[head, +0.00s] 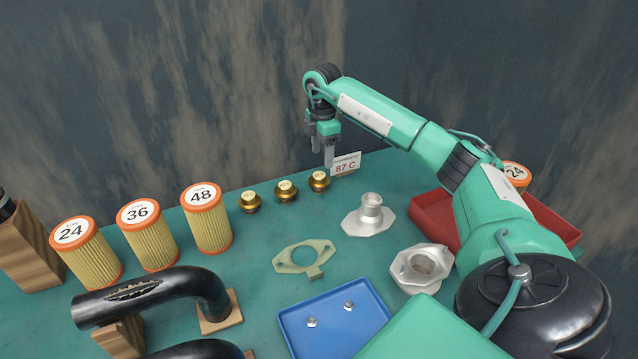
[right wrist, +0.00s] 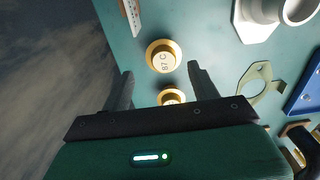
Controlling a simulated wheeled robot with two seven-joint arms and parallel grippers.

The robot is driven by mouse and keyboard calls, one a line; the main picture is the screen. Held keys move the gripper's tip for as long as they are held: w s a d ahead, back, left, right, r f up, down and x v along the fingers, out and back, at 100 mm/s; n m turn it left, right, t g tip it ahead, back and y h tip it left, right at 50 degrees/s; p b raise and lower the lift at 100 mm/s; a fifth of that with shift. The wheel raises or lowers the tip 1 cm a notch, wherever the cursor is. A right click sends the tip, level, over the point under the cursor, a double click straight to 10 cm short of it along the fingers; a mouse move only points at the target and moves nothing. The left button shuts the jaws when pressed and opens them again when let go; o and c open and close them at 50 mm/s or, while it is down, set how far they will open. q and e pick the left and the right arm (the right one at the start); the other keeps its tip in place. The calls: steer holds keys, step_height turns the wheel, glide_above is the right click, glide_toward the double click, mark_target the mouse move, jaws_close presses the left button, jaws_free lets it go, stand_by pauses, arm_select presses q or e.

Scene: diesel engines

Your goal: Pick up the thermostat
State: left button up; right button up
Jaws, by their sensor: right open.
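Three brass thermostats stand in a row on the teal bench in the head view: a right one (head: 319,181), a middle one (head: 287,191) and a left one (head: 250,202). A white card (head: 346,163) reading "87 C" stands just behind the right one. My right gripper (head: 323,155) is open and empty, pointing down above and slightly behind the right thermostat. In the right wrist view, a thermostat (right wrist: 163,57) marked "87 C" shows just beyond the open fingers (right wrist: 160,72); another (right wrist: 172,97) shows between them, partly hidden. My left gripper is out of view.
Filters labelled 24 (head: 88,255), 36 (head: 147,236) and 48 (head: 207,219) stand at left. A gasket (head: 305,257), metal housings (head: 369,216) (head: 420,268), a blue tray (head: 335,330) with bolts and a red tray (head: 432,217) lie to the front and right. Black pipes (head: 140,293) rest on wooden blocks.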

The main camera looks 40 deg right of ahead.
mark_target(320, 174)
step_height(320, 174, down, 4)
steer(key=shift+f, duration=0.1)
steer(key=f, duration=0.2)
steer(key=a+f+p, duration=0.1)
steer(key=f, duration=0.1)
steer(key=shift+s+f, duration=0.15)
steer(key=shift+f, duration=0.45)
steer(key=c, duration=0.7)
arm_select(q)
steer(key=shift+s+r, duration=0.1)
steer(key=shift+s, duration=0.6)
arm_select(e)
steer(key=shift+o, duration=0.2)
